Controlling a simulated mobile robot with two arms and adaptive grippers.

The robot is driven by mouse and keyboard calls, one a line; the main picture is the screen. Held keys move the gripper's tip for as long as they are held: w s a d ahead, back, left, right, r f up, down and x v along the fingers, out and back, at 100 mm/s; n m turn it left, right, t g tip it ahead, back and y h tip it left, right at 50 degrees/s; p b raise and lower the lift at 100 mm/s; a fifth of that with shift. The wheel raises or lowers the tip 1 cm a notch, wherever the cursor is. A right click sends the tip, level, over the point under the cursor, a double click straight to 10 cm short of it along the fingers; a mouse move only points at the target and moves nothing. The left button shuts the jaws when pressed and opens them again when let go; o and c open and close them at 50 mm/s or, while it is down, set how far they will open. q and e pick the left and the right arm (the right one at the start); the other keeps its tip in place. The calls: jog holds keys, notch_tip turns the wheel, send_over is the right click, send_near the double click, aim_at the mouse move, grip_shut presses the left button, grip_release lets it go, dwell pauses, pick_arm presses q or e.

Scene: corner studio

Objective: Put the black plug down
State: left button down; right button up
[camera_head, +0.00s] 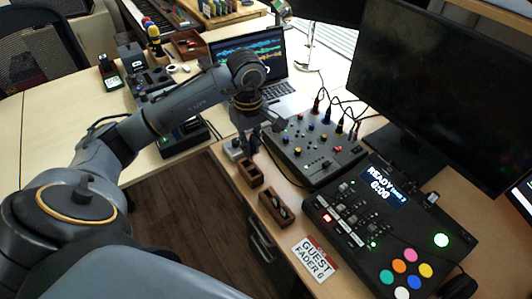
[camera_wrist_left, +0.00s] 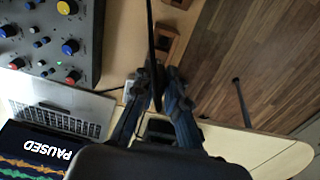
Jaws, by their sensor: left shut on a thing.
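My left gripper (camera_head: 249,143) comes in from the left above the near edge of the desk, beside the mixer and just behind two small wooden boxes. In the left wrist view its fingers (camera_wrist_left: 163,92) are closed around a thin, long black thing (camera_wrist_left: 151,35), which looks like the black plug or its cable. In the head view the plug cannot be told apart from the dark fingers. My right gripper is not in view.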

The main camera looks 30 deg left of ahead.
pick_arm(q)
send_over(266, 164)
jog(key=f, duration=0.6)
jog(key=shift+s+f+p, duration=0.15)
jog(key=shift+s+p, duration=0.05)
jog(key=shift+p, duration=0.1)
notch_tip(266, 164, down, 3)
jog(key=shift+w+f+p, duration=0.15)
jog(key=shift+f+p, duration=0.05)
jog(key=shift+p, duration=0.25)
jog(key=shift+f+b, duration=0.65)
jog(key=shift+b, duration=0.05)
jog(key=c, duration=1.4)
grip_release()
